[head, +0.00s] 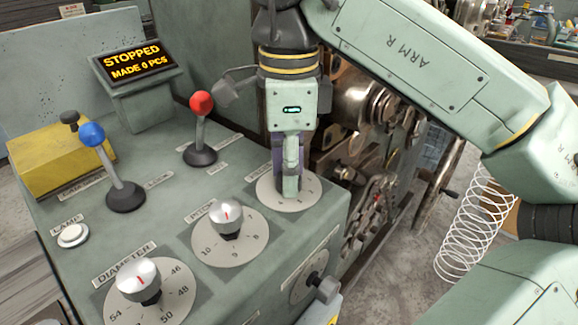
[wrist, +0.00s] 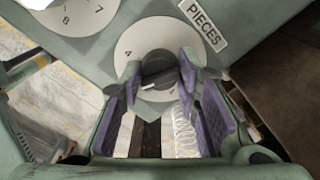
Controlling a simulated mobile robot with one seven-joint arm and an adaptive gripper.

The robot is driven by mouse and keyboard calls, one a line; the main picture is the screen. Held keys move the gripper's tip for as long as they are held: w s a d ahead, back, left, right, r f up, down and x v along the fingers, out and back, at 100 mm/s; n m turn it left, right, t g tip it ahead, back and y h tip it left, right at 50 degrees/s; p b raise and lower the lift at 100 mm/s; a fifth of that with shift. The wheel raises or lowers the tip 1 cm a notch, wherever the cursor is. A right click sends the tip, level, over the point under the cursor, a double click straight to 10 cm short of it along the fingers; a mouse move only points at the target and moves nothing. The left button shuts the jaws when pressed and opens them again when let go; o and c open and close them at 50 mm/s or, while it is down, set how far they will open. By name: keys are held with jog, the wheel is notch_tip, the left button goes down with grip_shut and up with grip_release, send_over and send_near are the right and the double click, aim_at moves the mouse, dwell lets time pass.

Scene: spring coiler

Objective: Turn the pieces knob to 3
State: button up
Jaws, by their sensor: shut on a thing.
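The pieces dial (head: 268,199) is a pale round plate near the right edge of the machine's top. In the wrist view, the dial (wrist: 140,38) sits beside the PIECES label (wrist: 203,25). A 4 is readable at its left; most other numbers are hidden or unclear. My gripper (head: 290,183) points down over the dial and hides the knob in the head view. In the wrist view, the dark pieces knob (wrist: 157,69) sits between the purple-padded fingers of my gripper (wrist: 161,74), which is shut on it. I cannot tell which number the knob points to.
The pitch knob (head: 227,215) and diameter knob (head: 138,277) stand nearby on the left. A red-topped lever (head: 201,108) and a blue-topped lever (head: 95,140) rise behind. The display (head: 135,62) reads STOPPED, MADE 0 PCS. Metal machinery (head: 355,100) lies close right of the panel.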

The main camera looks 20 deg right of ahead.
jog(key=o, duration=1.2)
